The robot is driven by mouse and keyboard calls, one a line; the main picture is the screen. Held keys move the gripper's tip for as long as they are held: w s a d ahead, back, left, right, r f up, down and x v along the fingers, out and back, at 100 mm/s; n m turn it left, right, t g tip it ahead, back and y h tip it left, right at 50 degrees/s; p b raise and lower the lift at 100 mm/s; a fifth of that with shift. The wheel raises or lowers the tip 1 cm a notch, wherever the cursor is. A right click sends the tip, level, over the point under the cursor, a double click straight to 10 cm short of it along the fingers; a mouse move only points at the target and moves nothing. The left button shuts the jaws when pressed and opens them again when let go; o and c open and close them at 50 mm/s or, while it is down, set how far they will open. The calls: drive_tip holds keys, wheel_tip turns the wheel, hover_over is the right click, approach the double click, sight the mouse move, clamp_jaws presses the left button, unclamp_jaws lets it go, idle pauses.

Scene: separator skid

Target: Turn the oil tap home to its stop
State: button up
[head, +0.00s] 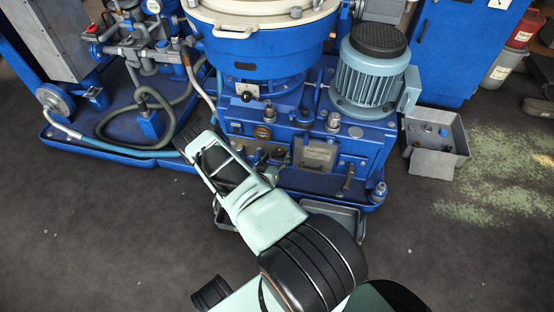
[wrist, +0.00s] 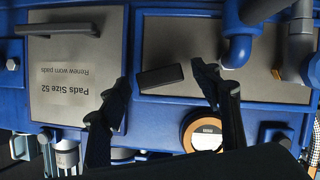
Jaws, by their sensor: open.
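A short dark bar handle (wrist: 160,77), which seems to be the oil tap, lies nearly level across a grey panel (wrist: 185,40) in the wrist view. My gripper (wrist: 163,79) is open, with one finger on each side of the bar. A gap shows between the bar and each fingertip; how far the fingers stand off in depth I cannot tell. In the head view my arm reaches to the front of the blue skid (head: 350,140) and hides part of it. I cannot make out the bar or the fingertips clearly there.
An upside-down "Pads Size 52" plate (wrist: 75,75) with a grey handle is left of my fingers. An orange-ringed round fitting (wrist: 203,132) and blue pipes (wrist: 237,45) are at right. The motor (head: 370,70) stands above the skid; a grey tray (head: 437,135) is right.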

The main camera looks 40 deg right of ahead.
drive_tip(key=shift+w+d+f, duration=0.15)
drive_tip(key=shift+w+d, duration=0.1)
drive_tip(key=shift+d, duration=0.05)
drive_tip(key=shift+c, duration=0.3)
drive_tip(key=c, duration=1.1)
drive_tip(key=shift+s+d+m+t+y, duration=0.15)
drive_tip(key=shift+m+t+y, duration=0.2)
drive_tip(key=shift+m, duration=0.25)
drive_tip(key=shift+m+t+y+p, duration=0.25)
drive_tip(key=shift+m+y+p, duration=0.15)
drive_tip(key=shift+m, duration=0.2)
drive_tip(key=o, duration=1.2)
drive_tip(key=shift+c, duration=0.2)
